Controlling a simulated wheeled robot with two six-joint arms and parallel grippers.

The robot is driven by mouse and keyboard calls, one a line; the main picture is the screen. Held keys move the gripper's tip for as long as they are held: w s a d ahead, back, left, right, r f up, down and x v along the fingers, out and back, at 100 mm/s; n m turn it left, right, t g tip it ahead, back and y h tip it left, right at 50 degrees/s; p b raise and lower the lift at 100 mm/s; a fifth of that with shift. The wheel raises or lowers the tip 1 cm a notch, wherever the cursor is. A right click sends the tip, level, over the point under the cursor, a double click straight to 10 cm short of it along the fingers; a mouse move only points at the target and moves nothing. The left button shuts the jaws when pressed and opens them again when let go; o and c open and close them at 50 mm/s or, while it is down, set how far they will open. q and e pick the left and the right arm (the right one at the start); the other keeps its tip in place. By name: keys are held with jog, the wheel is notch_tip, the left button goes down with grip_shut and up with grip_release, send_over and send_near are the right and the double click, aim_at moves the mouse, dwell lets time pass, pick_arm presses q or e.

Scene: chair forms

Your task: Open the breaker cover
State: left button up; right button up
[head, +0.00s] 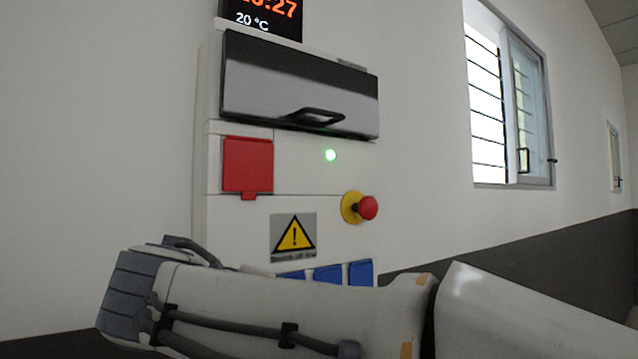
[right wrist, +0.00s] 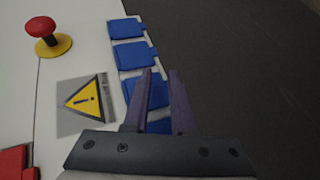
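The breaker cover (head: 297,85) is a dark, glossy panel with a black handle (head: 315,116) near its lower edge, at the top of the white wall box in the head view. It looks closed, and what is behind it is hidden. My right arm crosses the bottom of the head view, below the cover; its fingertips cannot be made out there. In the right wrist view my right gripper (right wrist: 162,72) has its two fingers apart with nothing between them, in front of the blue sockets (right wrist: 146,92). It is away from the cover. My left gripper is not in view.
Below the cover are a red flap (head: 247,165), a green light (head: 330,155), a red emergency button (head: 368,208) on a yellow base and a yellow warning sign (head: 294,236). A display (head: 262,18) hangs above. A window (head: 508,100) is at right.

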jog(key=a+r+m+t+h+p, duration=0.1)
jog(key=r, duration=0.4)
jog(key=s+r+m+t, duration=0.1)
jog(key=r, duration=0.5)
jog(key=a+r+m+t+h+p, duration=0.1)
jog(key=r, duration=0.5)
jog(key=shift+s+a+r+h+p, duration=0.15)
jog(key=shift+s+a+h+p, duration=0.15)
jog(key=shift+s+p, duration=0.05)
jog(key=m+t+h+p, duration=0.1)
jog(key=m+h+p, duration=0.1)
jog(key=m+h, duration=0.2)
send_near(318, 110)
jog(key=p+x, duration=0.3)
jog(key=x, duration=0.6)
jog(key=shift+w+d, duration=0.15)
jog(key=shift+w, duration=0.05)
jog(key=shift+w+d+p, duration=0.3)
jog(key=shift+w+d, duration=0.05)
jog(key=shift+w, duration=0.25)
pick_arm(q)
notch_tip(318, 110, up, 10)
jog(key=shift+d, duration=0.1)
pick_arm(e)
grip_shut()
